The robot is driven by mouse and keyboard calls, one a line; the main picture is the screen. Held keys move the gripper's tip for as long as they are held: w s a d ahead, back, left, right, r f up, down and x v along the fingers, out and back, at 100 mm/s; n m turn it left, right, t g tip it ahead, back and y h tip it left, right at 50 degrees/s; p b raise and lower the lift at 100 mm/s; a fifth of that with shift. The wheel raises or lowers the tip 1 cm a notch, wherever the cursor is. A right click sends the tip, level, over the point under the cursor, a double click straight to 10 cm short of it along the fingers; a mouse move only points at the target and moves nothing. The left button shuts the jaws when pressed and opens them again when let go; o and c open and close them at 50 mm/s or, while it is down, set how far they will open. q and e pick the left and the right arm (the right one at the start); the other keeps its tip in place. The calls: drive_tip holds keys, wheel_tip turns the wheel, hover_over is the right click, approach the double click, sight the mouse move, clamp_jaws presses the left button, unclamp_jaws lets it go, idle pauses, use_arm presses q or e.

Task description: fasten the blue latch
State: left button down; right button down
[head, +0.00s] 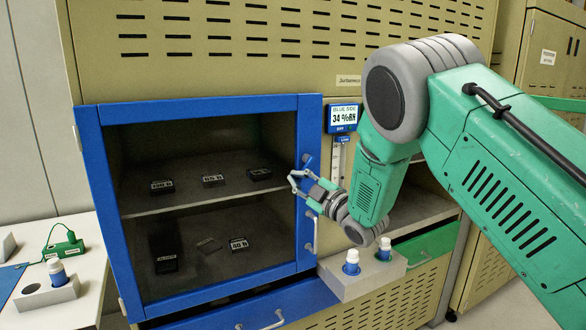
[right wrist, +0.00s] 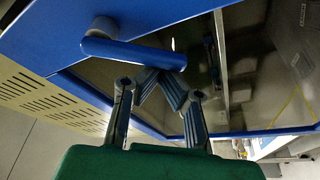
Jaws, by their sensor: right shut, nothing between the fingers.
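The blue latch (head: 308,160) is on the right side of the blue-framed glass door (head: 88,180) of the cabinet. In the right wrist view the latch (right wrist: 135,52) is a blue lever with a round pivot on the blue frame, its free end lying over the dark glass. My right gripper (head: 294,178) is in front of the door's right edge, just below the latch. In the right wrist view its fingertips (right wrist: 163,76) are together, empty, close to the lever's free end; I cannot tell whether they touch it. My left gripper is not in view.
Behind the glass, small black labelled boxes (head: 163,186) stand on two shelves. A humidity display (head: 344,118) is right of the door. A white block (head: 345,285) with blue-and-white bottles (head: 351,262) is below my right gripper. A white table (head: 75,300) is at the left.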

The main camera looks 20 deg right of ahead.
drive_tip(key=n, duration=0.1)
drive_tip(key=d+f+n+g+b, duration=0.1)
drive_tip(key=n, duration=0.1)
drive_tip(key=shift+f+y, duration=0.15)
drive_tip(key=shift+y, duration=0.15)
drive_tip(key=n, duration=0.1)
drive_tip(key=d+n+g+b, duration=0.1)
drive_tip(key=n+b, duration=0.1)
drive_tip(key=n, duration=0.1)
drive_tip(key=shift+d+f, duration=0.25)
drive_tip(key=shift+f, duration=0.15)
drive_tip(key=shift+d, duration=0.25)
drive_tip(key=shift+f+b, duration=0.1)
drive_tip(key=shift+b, duration=0.2)
